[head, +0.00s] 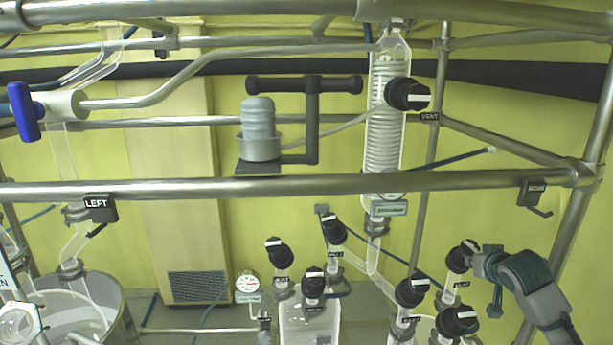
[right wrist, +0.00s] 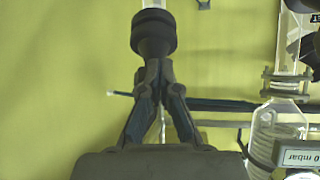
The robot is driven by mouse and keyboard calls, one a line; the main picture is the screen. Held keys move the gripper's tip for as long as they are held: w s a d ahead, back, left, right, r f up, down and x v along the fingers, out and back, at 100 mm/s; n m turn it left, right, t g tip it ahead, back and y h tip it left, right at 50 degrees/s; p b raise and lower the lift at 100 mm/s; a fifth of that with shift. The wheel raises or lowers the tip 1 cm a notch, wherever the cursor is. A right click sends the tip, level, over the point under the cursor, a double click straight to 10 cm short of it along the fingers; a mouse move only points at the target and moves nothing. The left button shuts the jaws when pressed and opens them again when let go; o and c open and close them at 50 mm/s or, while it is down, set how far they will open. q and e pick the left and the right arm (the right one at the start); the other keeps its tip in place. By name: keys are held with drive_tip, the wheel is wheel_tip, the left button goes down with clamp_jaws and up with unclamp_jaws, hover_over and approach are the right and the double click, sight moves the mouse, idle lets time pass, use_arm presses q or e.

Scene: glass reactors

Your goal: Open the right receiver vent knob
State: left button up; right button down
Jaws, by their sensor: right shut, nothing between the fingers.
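Several black knobs with white marks stand on glass fittings at the lower right in the head view. One black knob (head: 460,255) is right beside my right gripper (head: 481,262), which reaches in from the right. In the right wrist view the gripper (right wrist: 153,68) is shut with its fingertips together and nothing between them. A black round knob (right wrist: 153,33) shows just past the tips; I cannot tell whether they touch it. The small label under this knob is too small to read, so I cannot confirm it is the right receiver vent. My left gripper is not in view.
Other black knobs (head: 412,292) and (head: 457,320) stand close by, left of and below the gripper. A metal rail (head: 280,188) crosses above. A steel post (head: 590,130) rises at the right. A digital gauge (right wrist: 296,158) is at the wrist view's right.

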drive_tip(key=shift+s+d, duration=0.1)
drive_tip(key=shift+d, duration=0.9)
drive_tip(key=shift+d+r, duration=0.15)
drive_tip(key=shift+d, duration=0.2)
drive_tip(key=s+r, duration=0.1)
drive_tip(key=r, duration=0.1)
drive_tip(key=s+r, duration=0.2)
drive_tip(key=shift+s+a+r, duration=0.15)
drive_tip(key=shift+s+r, duration=0.15)
drive_tip(key=shift+r, duration=0.05)
